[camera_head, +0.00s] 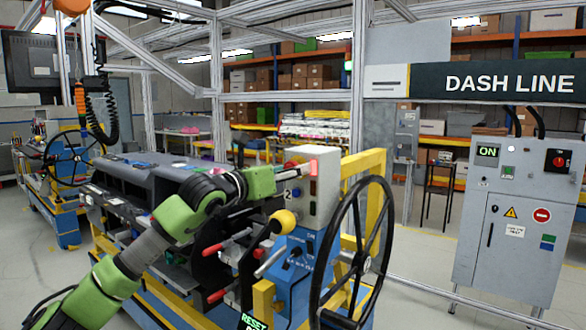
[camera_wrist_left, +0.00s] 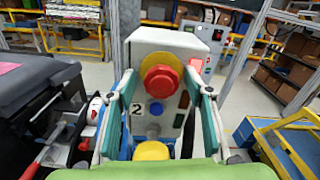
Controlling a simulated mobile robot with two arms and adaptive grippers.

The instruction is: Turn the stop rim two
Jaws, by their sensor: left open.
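The grey-white control box (camera_head: 325,180) marked 2 stands on the blue cabinet near the middle of the head view. In the left wrist view, its face (camera_wrist_left: 150,45) carries a red stop button (camera_wrist_left: 161,82) on a yellow round plate (camera_wrist_left: 152,60), with a blue button (camera_wrist_left: 155,109) and the 2 below. My left gripper (camera_wrist_left: 160,88) is open, its two fingers on either side of the red button. A gap shows between each finger and the button. In the head view, the left gripper (camera_head: 284,176) reaches the box's left side and largely hides that face. My right gripper is not in view.
A large black handwheel (camera_head: 356,262) stands right of the box. A yellow ball knob (camera_head: 283,222) and red-handled levers (camera_head: 218,296) lie below the gripper. The dark dashboard module (camera_head: 140,180) is to the left. A grey electrical cabinet (camera_head: 515,210) stands farther right, with clear floor before it.

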